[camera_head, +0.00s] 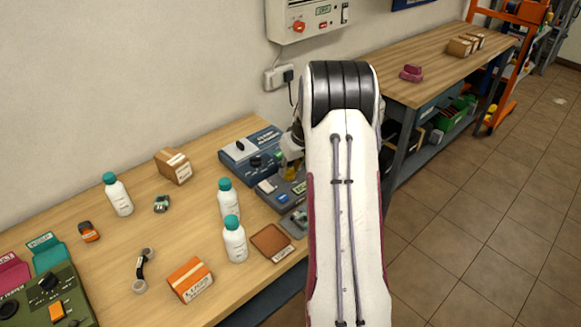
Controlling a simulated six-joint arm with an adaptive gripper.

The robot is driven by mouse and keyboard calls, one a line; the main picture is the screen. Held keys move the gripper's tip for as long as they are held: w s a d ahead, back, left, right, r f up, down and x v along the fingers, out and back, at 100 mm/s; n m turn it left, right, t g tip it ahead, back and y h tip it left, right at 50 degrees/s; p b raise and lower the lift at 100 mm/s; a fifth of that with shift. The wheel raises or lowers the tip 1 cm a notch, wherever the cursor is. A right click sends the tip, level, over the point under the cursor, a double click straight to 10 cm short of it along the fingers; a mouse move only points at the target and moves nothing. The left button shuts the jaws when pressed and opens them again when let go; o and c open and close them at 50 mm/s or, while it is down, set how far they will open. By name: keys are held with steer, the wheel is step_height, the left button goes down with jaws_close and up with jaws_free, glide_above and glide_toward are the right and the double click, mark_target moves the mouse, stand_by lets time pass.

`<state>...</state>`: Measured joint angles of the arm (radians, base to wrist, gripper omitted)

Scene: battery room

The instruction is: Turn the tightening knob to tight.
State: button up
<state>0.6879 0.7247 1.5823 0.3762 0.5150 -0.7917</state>
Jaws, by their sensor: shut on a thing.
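My gripper (290,166) shows only in part at the left edge of my arm, low over the grey device (265,196) on the wooden bench. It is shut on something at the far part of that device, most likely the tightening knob. The knob is hidden by the fingers and the arm, so its turn cannot be read. The grey device has a blue-white label and small controls on its top. Its right side is hidden behind my arm.
A blue device (236,165) with black knobs stands just behind. White bottles (235,243) with teal caps, a brown pad (271,241), an orange box (190,280) and a cardboard box (173,166) stand left. A green device (45,298) is at the lower left.

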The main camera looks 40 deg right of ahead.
steer(key=shift+a+m+g+h, duration=0.15)
steer(key=shift+m+g+h, duration=0.4)
steer(key=shift+m, duration=1.25)
steer(key=shift+w+m+h, duration=0.1)
steer(key=shift+m+h, duration=0.25)
steer(key=shift+m, duration=0.65)
steer(key=shift+a+m+g+h, duration=0.1)
steer(key=shift+m+g+h, duration=0.25)
steer(key=shift+m, duration=0.55)
steer(key=shift+w+a+m+g+h, duration=0.1)
steer(key=shift+m+g+h, duration=0.2)
steer(key=shift+m, duration=0.8)
steer(key=shift+w+m+g+h, duration=0.15)
steer(key=shift+m+g, duration=0.15)
steer(key=shift+m, duration=0.8)
steer(key=shift+m+g, duration=0.5)
steer(key=shift+m, duration=0.8)
steer(key=shift+w+m, duration=0.1)
steer(key=shift+m, duration=0.2)
